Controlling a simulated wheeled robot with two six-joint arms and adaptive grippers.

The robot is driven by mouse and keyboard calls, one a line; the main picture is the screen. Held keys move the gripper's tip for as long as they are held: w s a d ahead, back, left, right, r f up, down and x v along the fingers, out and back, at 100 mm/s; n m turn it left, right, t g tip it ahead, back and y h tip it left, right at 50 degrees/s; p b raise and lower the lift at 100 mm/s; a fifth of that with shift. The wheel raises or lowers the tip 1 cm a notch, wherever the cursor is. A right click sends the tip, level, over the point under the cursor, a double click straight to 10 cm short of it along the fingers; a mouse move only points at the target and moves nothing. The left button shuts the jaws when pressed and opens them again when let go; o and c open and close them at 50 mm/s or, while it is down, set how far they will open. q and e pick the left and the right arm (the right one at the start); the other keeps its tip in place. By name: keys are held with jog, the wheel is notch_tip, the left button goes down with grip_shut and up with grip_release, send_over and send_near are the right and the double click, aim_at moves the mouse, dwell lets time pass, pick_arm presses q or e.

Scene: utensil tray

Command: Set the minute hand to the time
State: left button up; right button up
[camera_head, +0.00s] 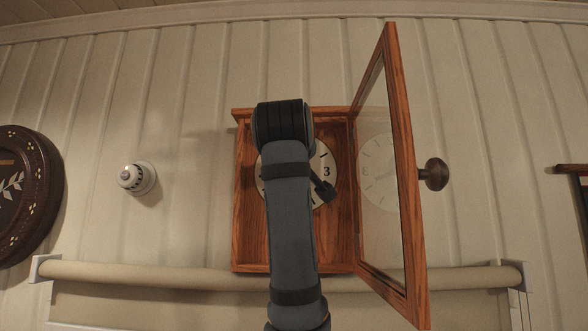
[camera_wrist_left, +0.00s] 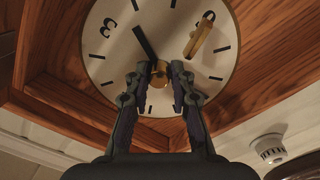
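The clock's white face (camera_head: 325,172) sits in a wooden case (camera_head: 245,225) on the wall, partly hidden by my left arm in the head view. In the left wrist view the face (camera_wrist_left: 112,62) fills the upper middle, with a numeral 3 at upper left. A black hand (camera_wrist_left: 143,41) points up and left from near the brass hub (camera_wrist_left: 158,84). A gold-coloured bar (camera_wrist_left: 200,35) stands over the face to the right. My left gripper (camera_wrist_left: 160,70) is open, its fingers on either side of the hub; contact cannot be told. My right gripper is not in view.
The glazed case door (camera_head: 392,150) stands open to the right, with a dark round knob (camera_head: 435,174). A white wall fitting (camera_head: 136,178) and a dark carved round object (camera_head: 30,195) are to the left. A rolled blind (camera_head: 150,274) runs below the case.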

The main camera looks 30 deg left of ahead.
pick_arm(q)
grip_shut()
jog(key=m+b, duration=0.6)
jog(key=m, duration=1.3)
jog(key=shift+w+f+b, duration=0.1)
jog(key=shift+f+b, duration=0.05)
jog(key=shift+b, duration=0.15)
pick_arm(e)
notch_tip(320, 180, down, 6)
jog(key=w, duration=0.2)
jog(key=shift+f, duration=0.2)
pick_arm(q)
jog(key=shift+m, duration=0.3)
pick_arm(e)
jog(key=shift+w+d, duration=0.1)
pick_arm(q)
jog(key=o, duration=0.6)
grip_release()
jog(key=shift+d, duration=0.1)
jog(key=shift+s+r, duration=0.2)
jog(key=shift+s, duration=0.05)
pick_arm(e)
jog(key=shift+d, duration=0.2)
